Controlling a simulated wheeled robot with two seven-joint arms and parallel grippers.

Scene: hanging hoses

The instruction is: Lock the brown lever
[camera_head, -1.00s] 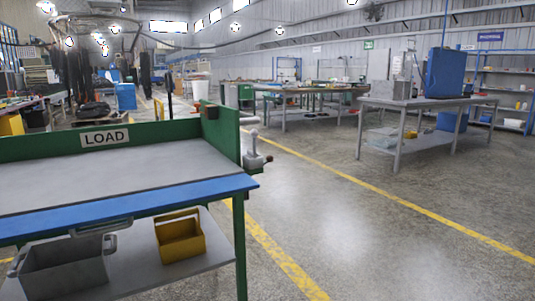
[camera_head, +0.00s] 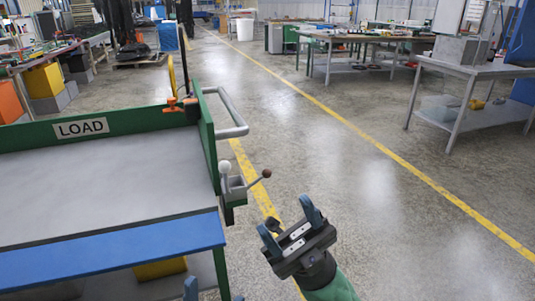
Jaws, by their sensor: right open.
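The brown lever (camera_head: 266,173) is a thin grey rod with a small brown knob. It sticks out to the right and slightly up from a grey bracket on the right side of the green-framed LOAD table. A second lever with a pale knob (camera_head: 224,167) stands upright beside it. My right gripper (camera_head: 285,218) is open and empty, to the right of and below the brown knob in the picture, with a visible gap. A blue-grey tip, probably of my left gripper (camera_head: 190,288), just shows at the bottom edge. The rest of it is hidden.
The LOAD table (camera_head: 110,180) fills the left, with a blue front edge. A grey handle (camera_head: 228,112) juts from its right side above the levers. A yellow bin (camera_head: 160,268) is underneath. The floor to the right is clear up to a grey table (camera_head: 470,68).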

